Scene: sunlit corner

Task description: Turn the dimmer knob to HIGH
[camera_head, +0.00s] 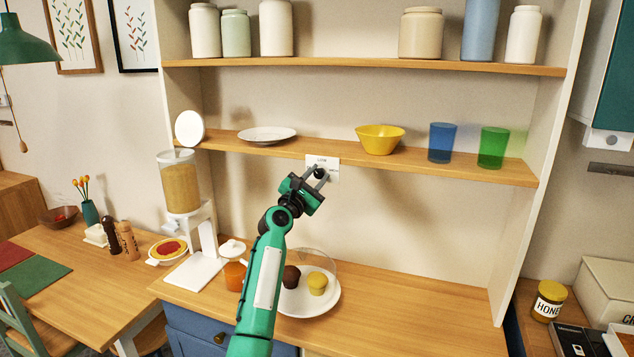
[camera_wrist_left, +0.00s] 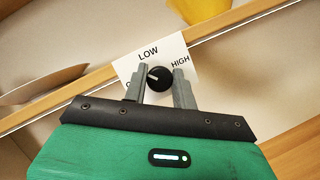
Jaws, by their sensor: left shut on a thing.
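The dimmer knob (camera_wrist_left: 160,79) is round and black with a white pointer mark. It sits on a white label plate (camera_wrist_left: 183,52) on the lower shelf's front edge. The plate reads LOW at the top and HIGH at the right; a left label is mostly hidden by a finger. The mark points left and slightly up, between the left label and LOW. My left gripper (camera_wrist_left: 159,90) has a grey finger on each side of the knob and is shut on it. In the head view, my left gripper (camera_head: 316,177) covers much of the plate (camera_head: 323,161).
The lower shelf (camera_head: 230,143) holds a white plate (camera_head: 267,134), a yellow bowl (camera_head: 380,139), a blue cup (camera_head: 442,142) and a green cup (camera_head: 492,147). The counter's right side is clear.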

